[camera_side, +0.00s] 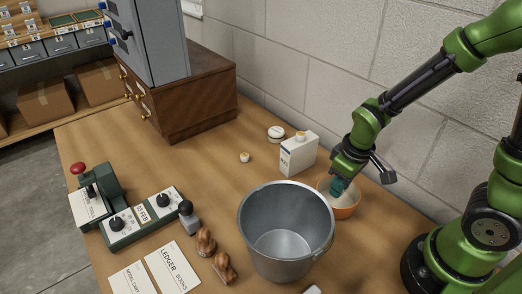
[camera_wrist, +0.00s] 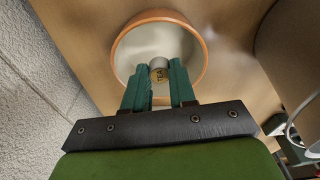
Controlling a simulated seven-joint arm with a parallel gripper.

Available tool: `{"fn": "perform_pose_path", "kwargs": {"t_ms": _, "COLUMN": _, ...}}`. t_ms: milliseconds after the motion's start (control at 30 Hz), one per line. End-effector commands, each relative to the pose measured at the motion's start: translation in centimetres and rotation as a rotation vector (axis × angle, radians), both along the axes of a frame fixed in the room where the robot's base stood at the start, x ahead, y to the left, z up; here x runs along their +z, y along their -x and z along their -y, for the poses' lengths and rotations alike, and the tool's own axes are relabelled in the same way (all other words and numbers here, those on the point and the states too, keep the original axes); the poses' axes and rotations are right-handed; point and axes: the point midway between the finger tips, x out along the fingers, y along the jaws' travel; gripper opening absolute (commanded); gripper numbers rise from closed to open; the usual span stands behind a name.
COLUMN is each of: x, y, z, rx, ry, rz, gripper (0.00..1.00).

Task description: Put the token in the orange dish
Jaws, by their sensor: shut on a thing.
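The orange dish (camera_side: 346,207) stands on the wooden table, right of the metal bucket. In the wrist view the dish (camera_wrist: 196,29) shows its orange rim and pale inside. My gripper (camera_side: 340,186) points down over the dish, its teal fingertips at the dish's opening. The token is hidden in the side view.
A grey metal bucket (camera_side: 285,233) stands close left of the dish. A white bottle (camera_side: 298,154) stands behind it, near the wall. Stamps, a ledger (camera_side: 172,268) and a green machine (camera_side: 97,196) lie farther left.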

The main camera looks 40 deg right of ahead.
Motion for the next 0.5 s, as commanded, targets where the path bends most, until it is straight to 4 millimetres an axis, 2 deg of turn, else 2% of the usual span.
{"fn": "perform_pose_path", "kwargs": {"t_ms": 200, "x": -1.13, "y": 0.06, "z": 0.02, "rx": -0.001, "ry": 0.0, "rz": -0.002, "gripper": 0.0}}
{"fn": "perform_pose_path", "kwargs": {"t_ms": 500, "x": -1.24, "y": 0.04, "z": 0.02, "rx": 0.0, "ry": 0.0, "rz": 0.0, "gripper": 0.0}}
